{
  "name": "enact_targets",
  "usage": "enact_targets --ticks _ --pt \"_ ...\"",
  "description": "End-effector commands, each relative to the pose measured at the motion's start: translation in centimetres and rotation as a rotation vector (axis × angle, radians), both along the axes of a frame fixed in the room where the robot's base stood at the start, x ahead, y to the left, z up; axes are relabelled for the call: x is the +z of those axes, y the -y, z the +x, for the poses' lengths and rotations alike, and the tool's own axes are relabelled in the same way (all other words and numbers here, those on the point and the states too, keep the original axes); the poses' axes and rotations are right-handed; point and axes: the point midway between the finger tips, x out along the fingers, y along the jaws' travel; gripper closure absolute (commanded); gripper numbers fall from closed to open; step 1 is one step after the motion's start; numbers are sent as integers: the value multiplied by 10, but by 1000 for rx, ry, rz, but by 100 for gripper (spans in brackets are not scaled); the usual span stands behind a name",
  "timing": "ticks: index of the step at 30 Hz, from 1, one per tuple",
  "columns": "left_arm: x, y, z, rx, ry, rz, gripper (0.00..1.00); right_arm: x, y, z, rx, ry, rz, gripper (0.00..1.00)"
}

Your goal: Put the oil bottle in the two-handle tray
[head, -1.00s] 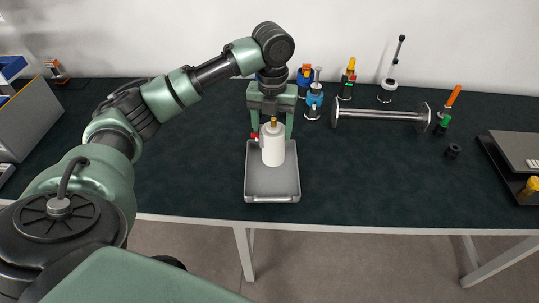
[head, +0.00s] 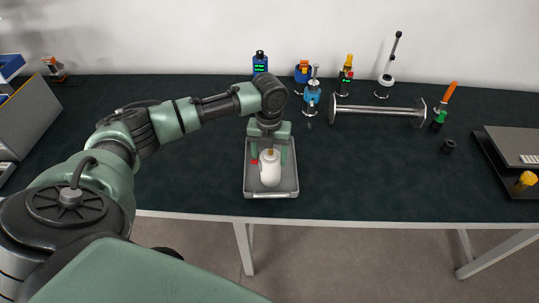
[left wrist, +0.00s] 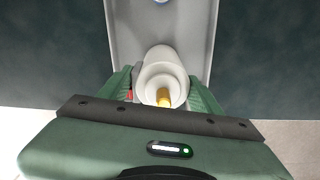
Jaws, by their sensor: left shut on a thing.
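The oil bottle (head: 270,172) is white with a yellow-brown tip and stands about upright over the floor of the grey two-handle tray (head: 272,194). I cannot tell whether its base touches the tray. My left gripper (head: 270,158) reaches down into the tray with a finger on each side of the bottle, shut on it. In the left wrist view the bottle (left wrist: 162,72) sits between the green fingers, with the tray (left wrist: 123,30) around it. A small red part (head: 255,162) shows beside the left finger. My right gripper is not in view.
Behind the tray stand a black device with a green display (head: 260,63), a blue-topped item (head: 312,95) and several other small tools. A metal bar with end discs (head: 378,111) lies right of them.

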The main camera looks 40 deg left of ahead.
Motion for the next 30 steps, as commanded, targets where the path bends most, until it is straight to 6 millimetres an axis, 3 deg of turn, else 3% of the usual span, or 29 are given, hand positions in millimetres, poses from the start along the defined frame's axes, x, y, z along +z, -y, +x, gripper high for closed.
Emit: enact_targets --ticks 4,5,6,7,20,30 --pt "-2 0 0 0 1 0 69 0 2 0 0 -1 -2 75" --pt "-2 0 0 0 0 0 31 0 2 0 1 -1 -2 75" --pt "-2 0 0 0 0 0 20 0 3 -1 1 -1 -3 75" --pt "-2 0 0 0 0 0 15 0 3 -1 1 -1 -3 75" --pt "7 0 1 0 4 -1 15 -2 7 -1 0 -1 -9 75" --pt "74 0 2 0 6 -1 15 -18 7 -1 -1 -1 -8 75"
